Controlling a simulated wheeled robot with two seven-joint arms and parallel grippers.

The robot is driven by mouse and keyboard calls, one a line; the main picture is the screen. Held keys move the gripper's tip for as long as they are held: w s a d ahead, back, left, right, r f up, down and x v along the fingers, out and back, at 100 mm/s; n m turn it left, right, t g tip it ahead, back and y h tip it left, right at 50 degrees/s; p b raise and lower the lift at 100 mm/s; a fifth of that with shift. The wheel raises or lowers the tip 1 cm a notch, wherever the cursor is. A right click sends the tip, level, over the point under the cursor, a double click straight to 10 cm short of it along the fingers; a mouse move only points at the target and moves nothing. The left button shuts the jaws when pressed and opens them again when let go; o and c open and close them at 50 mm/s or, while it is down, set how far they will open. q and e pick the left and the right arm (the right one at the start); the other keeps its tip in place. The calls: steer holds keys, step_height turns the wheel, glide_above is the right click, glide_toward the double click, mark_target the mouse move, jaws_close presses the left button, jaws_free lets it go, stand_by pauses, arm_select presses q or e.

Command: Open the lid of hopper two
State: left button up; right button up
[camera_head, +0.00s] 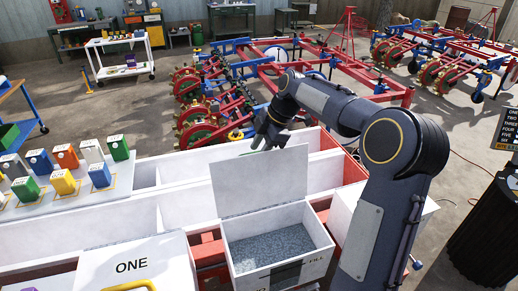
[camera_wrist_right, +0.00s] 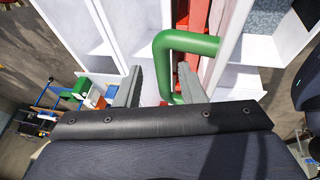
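The hopper next to hopper one stands with its white lid (camera_head: 258,178) raised upright at its back edge. Its open box (camera_head: 275,243) shows grey granules inside, and its front label is mostly hidden, with only a few letters showing. My right gripper (camera_head: 268,138) is at the top edge of the raised lid, on its far side. In the right wrist view, the green handle (camera_wrist_right: 190,42) lies at the right gripper (camera_wrist_right: 158,85). The two fingers are apart, with the handle's lower end between them, nearer the right finger; I see no clear grip. My left gripper is out of view.
Hopper one (camera_head: 130,265), lid down with a yellow handle, is at the left. White empty bins (camera_head: 185,170) run behind. Colored canisters (camera_head: 62,183) stand on the left. Red planter frames (camera_head: 290,60) are beyond. A black bin (camera_head: 490,230) with a sign is at the right.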

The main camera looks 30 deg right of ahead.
steer(key=v, duration=0.7)
steer(key=shift+r, duration=0.25)
steer(key=shift+d, duration=0.1)
steer(key=s+a+m+t, duration=0.1)
steer(key=s+a+m, duration=0.75)
steer(key=s, duration=0.45)
steer(key=s+a+f+m, duration=0.4)
steer(key=s+f, duration=0.2)
steer(key=s, duration=0.1)
steer(key=s+a+f+m+t, duration=0.1)
steer(key=s+a+f+m, duration=0.3)
steer(key=s+f+m, duration=0.1)
steer(key=s+f, duration=0.1)
steer(key=s, duration=0.1)
steer(key=shift+s, duration=0.3)
steer(key=shift+r, duration=0.1)
